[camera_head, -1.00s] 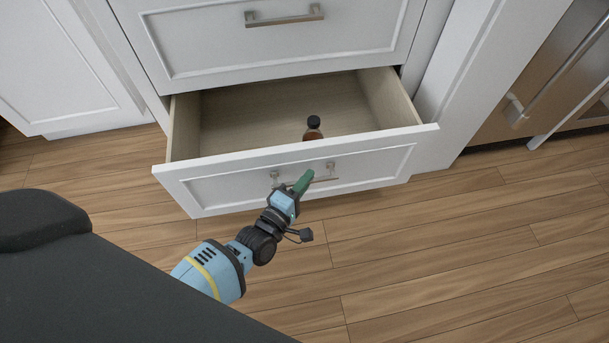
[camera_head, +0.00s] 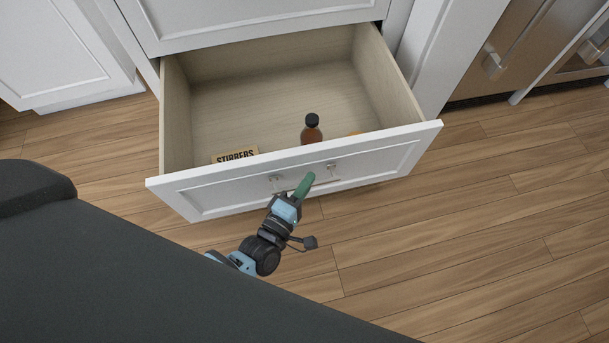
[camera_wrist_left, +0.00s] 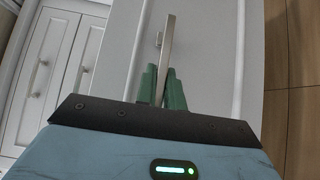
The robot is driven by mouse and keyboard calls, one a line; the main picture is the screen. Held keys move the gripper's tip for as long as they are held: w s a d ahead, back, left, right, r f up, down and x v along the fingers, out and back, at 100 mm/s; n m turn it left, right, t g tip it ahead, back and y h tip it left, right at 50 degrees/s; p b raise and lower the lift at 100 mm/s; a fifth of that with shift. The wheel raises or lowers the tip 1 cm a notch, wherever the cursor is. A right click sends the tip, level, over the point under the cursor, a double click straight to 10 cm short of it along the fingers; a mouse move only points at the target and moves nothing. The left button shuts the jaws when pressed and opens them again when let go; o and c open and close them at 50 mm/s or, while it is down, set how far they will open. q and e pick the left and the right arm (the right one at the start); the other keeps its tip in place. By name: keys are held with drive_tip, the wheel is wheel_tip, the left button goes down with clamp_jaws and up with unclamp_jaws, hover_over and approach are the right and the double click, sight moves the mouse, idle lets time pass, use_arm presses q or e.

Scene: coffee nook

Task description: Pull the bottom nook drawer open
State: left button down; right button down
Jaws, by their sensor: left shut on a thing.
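The bottom nook drawer (camera_head: 220,194) is white and stands well open, its pale wooden inside showing in the head view. Its front also fills the middle of the left wrist view (camera_wrist_left: 208,50). My left gripper (camera_head: 305,184) is at the drawer's front, its green fingers shut on the metal bar handle (camera_head: 329,172). In the left wrist view the handle (camera_wrist_left: 168,45) runs between the two green fingers (camera_wrist_left: 162,85). My right gripper is not in view.
Inside the drawer are a dark-capped brown bottle (camera_head: 312,131), a box marked STIRRERS (camera_head: 235,155) and a partly hidden orange thing (camera_head: 355,133). A closed drawer (camera_head: 250,18) is above. Wooden floor (camera_head: 450,240) lies clear in front and to the right.

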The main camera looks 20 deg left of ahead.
use_arm(q)
drive_tip(key=shift+s+d, duration=0.1)
drive_tip(key=shift+s, duration=0.1)
idle(0.3)
drive_tip(key=c, duration=1.5)
unclamp_jaws()
